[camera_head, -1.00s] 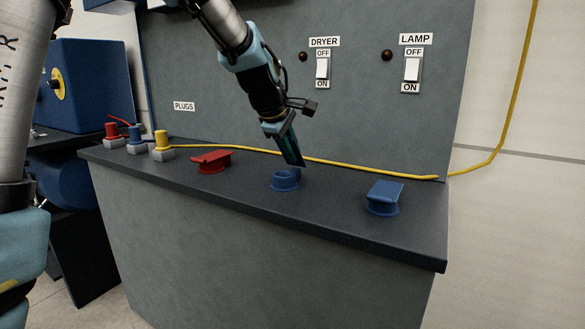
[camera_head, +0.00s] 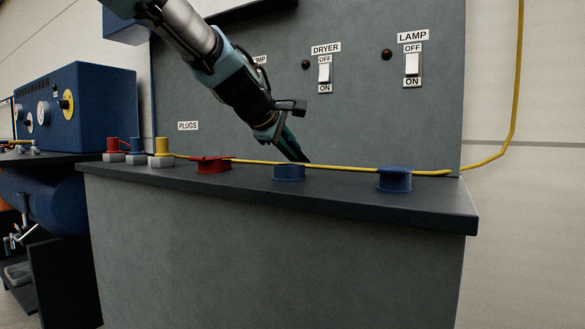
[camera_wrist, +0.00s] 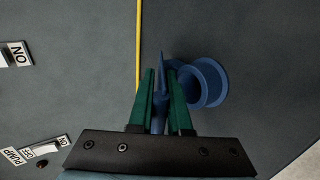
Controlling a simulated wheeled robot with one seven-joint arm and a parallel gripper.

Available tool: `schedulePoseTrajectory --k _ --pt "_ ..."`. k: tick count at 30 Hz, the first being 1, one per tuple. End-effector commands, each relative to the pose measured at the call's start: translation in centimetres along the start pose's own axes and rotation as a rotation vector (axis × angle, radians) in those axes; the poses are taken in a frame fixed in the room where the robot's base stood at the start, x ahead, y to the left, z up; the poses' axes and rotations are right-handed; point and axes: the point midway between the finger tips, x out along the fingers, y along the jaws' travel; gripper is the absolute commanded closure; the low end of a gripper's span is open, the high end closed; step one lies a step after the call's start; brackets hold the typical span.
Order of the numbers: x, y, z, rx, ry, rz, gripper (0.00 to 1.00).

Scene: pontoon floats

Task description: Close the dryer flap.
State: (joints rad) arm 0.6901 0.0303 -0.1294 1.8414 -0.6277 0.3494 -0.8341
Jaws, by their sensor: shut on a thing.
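The middle blue socket (camera_head: 288,173), below the DRYER label, stands on the dark bench top. In the wrist view this round blue socket (camera_wrist: 213,82) shows its open mouth. Its blue flap (camera_wrist: 161,62) stands up at the left of the mouth, seen nearly edge-on. My gripper (camera_wrist: 161,76) has its green fingers on either side of the flap and is shut on it. In the head view my gripper (camera_head: 302,158) reaches down from the upper left to just behind the socket. The flap is hidden there.
A red socket (camera_head: 213,164) and another blue socket (camera_head: 394,182) stand on either side. A yellow cable (camera_head: 340,167) runs along the bench behind. Red, blue and yellow plugs (camera_head: 161,152) stand at the left. The switch panel (camera_head: 400,125) rises behind.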

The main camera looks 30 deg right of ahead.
Motion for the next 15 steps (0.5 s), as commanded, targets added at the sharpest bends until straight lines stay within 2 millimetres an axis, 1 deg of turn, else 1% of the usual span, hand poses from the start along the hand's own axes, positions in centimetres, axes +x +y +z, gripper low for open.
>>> schedulePoseTrajectory --k 1,15 --pt "0.31 -0.57 -0.1 -0.002 0.002 0.01 1.0" --pt "0.04 -0.31 -0.04 -0.001 0.0 0.046 1.0"
